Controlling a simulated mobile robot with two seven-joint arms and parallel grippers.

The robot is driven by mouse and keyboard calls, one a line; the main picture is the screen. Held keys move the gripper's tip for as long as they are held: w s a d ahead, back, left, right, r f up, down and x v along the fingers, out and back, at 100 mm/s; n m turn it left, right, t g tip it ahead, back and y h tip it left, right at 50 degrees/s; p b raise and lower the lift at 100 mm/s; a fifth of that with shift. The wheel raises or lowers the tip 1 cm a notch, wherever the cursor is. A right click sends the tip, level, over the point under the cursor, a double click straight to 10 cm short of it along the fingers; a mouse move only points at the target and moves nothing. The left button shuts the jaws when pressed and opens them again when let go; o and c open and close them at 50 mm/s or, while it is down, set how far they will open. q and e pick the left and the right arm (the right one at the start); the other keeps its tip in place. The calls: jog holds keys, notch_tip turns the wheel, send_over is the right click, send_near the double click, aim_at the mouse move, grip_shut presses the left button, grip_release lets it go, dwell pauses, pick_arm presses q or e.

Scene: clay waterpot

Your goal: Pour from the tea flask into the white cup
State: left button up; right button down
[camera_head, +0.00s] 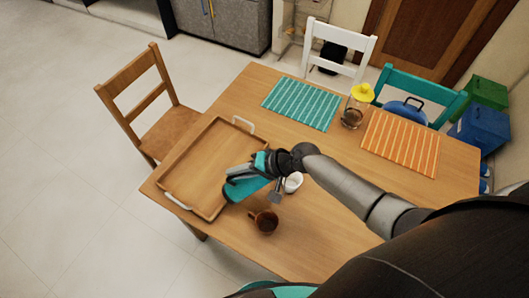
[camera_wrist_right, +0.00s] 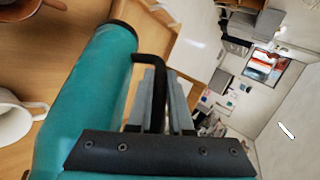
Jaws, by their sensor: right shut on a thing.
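The teal tea flask (camera_head: 245,188) with a black handle is tilted on its side above the table, over the tray's right edge. It also shows in the wrist view (camera_wrist_right: 103,70). My right gripper (camera_head: 266,163) is shut on the flask's black handle, its grey fingers around it in the wrist view (camera_wrist_right: 158,92). The white cup (camera_head: 293,184) stands upright on the table just right of the flask, partly behind my wrist. It also shows at the left edge of the wrist view (camera_wrist_right: 14,120). The cup's inside is mostly hidden. My left gripper is not in view.
A wooden tray (camera_head: 197,140) with white handles lies on the table's left part. A brown cup (camera_head: 265,222) stands near the front. A glass jar with yellow lid (camera_head: 357,103) stands between teal (camera_head: 301,103) and orange (camera_head: 401,143) mats. The table's front right is clear.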

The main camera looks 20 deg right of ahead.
jog(key=shift+d+y+b, duration=0.25)
jog(key=shift+y+b, duration=0.25)
jog(key=shift+b, duration=1.2)
dwell(4.7)
jog(key=shift+f+b, duration=0.1)
jog(key=shift+b, duration=0.2)
dwell(1.2)
